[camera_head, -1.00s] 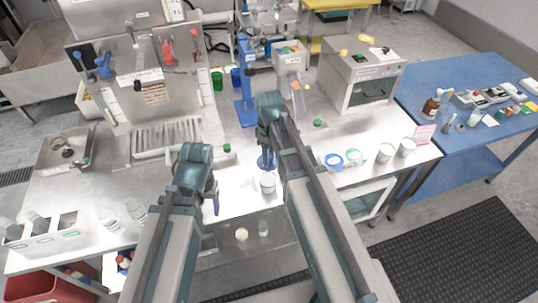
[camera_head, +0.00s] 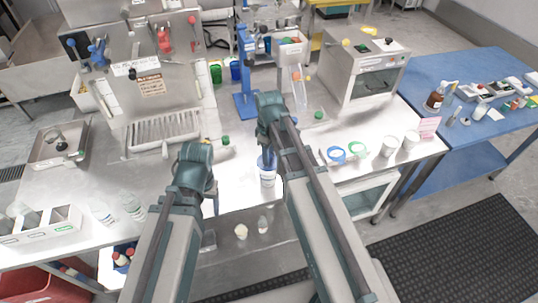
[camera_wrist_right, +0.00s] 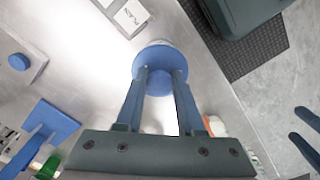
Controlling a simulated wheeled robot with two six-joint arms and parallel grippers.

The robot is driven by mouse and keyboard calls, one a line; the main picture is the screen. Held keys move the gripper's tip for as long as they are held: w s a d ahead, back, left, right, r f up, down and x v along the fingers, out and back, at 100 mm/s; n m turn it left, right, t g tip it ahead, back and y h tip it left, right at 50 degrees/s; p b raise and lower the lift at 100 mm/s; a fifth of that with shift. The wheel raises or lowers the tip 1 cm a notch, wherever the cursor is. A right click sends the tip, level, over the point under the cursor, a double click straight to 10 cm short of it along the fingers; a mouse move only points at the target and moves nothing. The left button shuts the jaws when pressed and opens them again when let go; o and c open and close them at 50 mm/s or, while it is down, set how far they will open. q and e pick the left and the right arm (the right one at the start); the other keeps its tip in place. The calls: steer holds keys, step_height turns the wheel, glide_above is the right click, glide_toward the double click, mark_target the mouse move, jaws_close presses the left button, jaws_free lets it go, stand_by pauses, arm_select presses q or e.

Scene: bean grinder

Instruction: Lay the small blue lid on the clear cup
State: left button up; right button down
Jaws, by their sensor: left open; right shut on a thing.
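The small blue lid (camera_wrist_right: 158,60) is a round disc with a knob. My right gripper (camera_wrist_right: 158,98) is shut on its knob. In the head view the lid (camera_head: 266,162) is partly hidden by my right gripper (camera_head: 264,148). The clear cup (camera_head: 268,180) stands upright directly below it, with a pale band. In the right wrist view only a pale edge of the cup (camera_wrist_right: 153,43) shows past the lid. I cannot tell whether lid and cup touch. My left gripper (camera_head: 213,200) is open, left of the cup, with its fingers partly hidden.
A blue stand (camera_head: 246,105) is behind my right gripper. A blue ring (camera_head: 336,154), a green ring (camera_head: 357,149) and two white cups (camera_head: 390,146) are to the right. A metal machine (camera_head: 150,85) stands at the back left. Small items lie near the front edge.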

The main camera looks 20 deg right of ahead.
steer(key=shift+f+b, duration=1.35)
steer(key=shift+b, duration=0.05)
stand_by(1.7)
stand_by(0.5)
steer(key=shift+c, duration=2.2)
jaws_free()
steer(key=shift+o, duration=0.3)
steer(key=o, duration=0.4)
steer(key=shift+r, duration=0.1)
step_height(320, 180, up, 6)
steer(key=p, duration=0.6)
